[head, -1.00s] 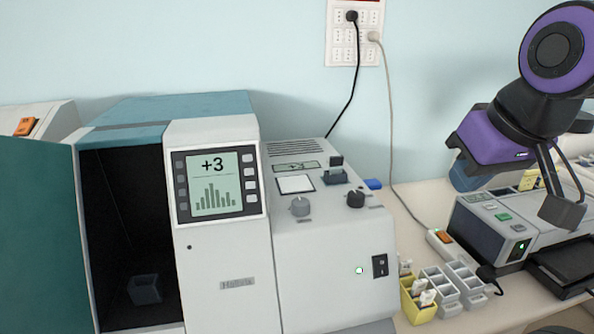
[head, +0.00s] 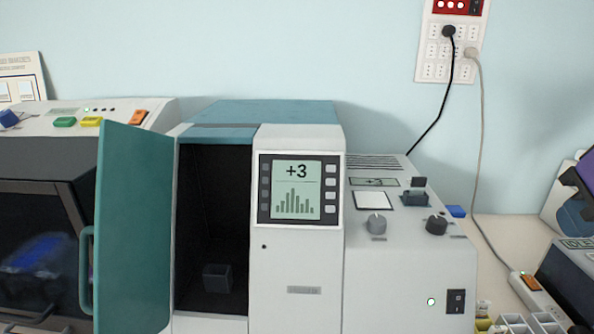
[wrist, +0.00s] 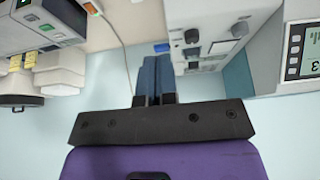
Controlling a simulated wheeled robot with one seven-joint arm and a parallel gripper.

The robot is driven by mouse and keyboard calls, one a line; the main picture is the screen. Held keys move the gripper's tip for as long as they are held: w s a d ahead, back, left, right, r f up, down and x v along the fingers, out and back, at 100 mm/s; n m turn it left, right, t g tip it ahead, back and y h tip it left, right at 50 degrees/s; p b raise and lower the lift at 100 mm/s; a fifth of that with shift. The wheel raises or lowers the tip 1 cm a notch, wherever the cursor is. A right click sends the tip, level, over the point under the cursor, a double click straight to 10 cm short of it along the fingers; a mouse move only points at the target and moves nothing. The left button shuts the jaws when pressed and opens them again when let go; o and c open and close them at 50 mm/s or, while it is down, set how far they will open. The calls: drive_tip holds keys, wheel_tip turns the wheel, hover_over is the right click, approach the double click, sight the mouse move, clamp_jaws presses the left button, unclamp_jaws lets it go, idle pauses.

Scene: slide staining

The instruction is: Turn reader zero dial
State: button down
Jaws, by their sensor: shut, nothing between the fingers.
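The reader (head: 297,265) is a pale grey unit with a teal top, and its screen (head: 297,190) shows +3 above a bar graph. Its sloped panel carries a grey dial (head: 376,223) and a black dial (head: 437,225); I cannot read which one is the zero dial.
The reader's teal door (head: 135,230) stands open at its left, with a small dark holder (head: 217,277) inside. A power switch (head: 456,301) is on the reader's front. A cable (head: 481,150) runs down from the wall sockets (head: 449,50). Small racks (head: 515,324) stand at the lower right.

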drive_tip(key=c, duration=1.5)
unclamp_jaws()
drive_tip(key=shift+c, duration=0.2)
drive_tip(key=o, duration=0.4)
drive_tip(key=shift+w+a+r, duration=0.15)
drive_tip(key=shift+w, duration=0.1)
drive_tip(key=shift+c, duration=0.2)
drive_tip(key=o, duration=0.5)
drive_tip(key=w, duration=0.1)
drive_tip(key=w+a, duration=0.1)
drive_tip(key=shift+w+a+r+g+y, duration=0.2)
drive_tip(key=shift+w+r+g+y, duration=0.1)
drive_tip(key=shift+w+r+g, duration=0.1)
drive_tip(key=n+g, duration=0.2)
drive_tip(key=g, duration=0.3)
approach(378, 218)
drive_tip(key=f, duration=0.9)
drive_tip(key=shift+s+a+f, duration=0.15)
drive_tip(key=shift+s+a, duration=0.15)
